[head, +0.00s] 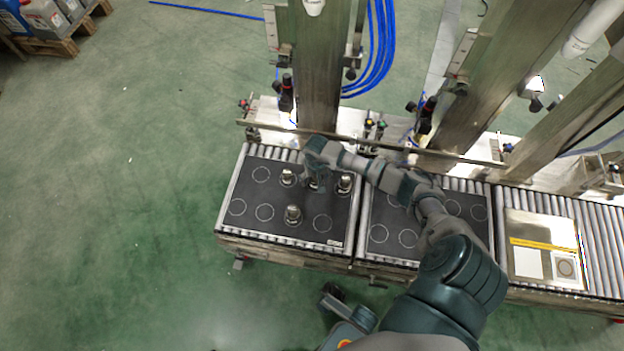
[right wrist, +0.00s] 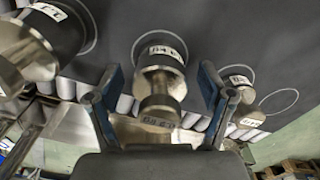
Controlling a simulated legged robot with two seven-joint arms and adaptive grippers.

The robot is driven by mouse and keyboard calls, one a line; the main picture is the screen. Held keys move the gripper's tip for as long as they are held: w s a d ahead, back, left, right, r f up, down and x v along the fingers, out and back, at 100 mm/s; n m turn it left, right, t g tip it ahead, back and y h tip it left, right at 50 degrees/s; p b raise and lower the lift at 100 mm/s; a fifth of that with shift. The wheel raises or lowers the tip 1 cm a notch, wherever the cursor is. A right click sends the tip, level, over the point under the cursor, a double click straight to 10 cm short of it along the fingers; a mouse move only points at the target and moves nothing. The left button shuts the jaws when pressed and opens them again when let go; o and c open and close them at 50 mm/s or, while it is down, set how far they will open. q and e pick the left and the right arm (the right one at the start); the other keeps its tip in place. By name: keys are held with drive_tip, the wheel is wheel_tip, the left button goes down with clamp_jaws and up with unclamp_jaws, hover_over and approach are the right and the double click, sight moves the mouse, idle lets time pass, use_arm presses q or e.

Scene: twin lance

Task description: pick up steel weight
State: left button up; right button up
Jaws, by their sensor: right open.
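Several steel weights stand on a black mat (head: 250,228) marked with circles, on the left part of the roller conveyor in the head view. One steel weight (right wrist: 160,82), knobbed and with a white label, is between the fingers of my right gripper (right wrist: 166,100) in the right wrist view. The fingers are open, one on each side of it, with gaps. In the head view my right gripper (head: 314,178) is over the back middle of the mat and partly hides this weight. Other weights are at its left (head: 288,177), its right (head: 345,183) and in front (head: 293,215).
A second circled mat (head: 380,249) lies to the right, partly under my right arm. A flat panel with a yellow strip (head: 543,246) lies further right on the rollers. Metal posts (head: 318,70) and a rail stand behind the conveyor. The mat's front left is clear.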

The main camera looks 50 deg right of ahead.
drive_tip(key=shift+r, duration=0.1)
clamp_jaws()
drive_tip(key=shift+w+r, duration=0.1)
idle(0.3)
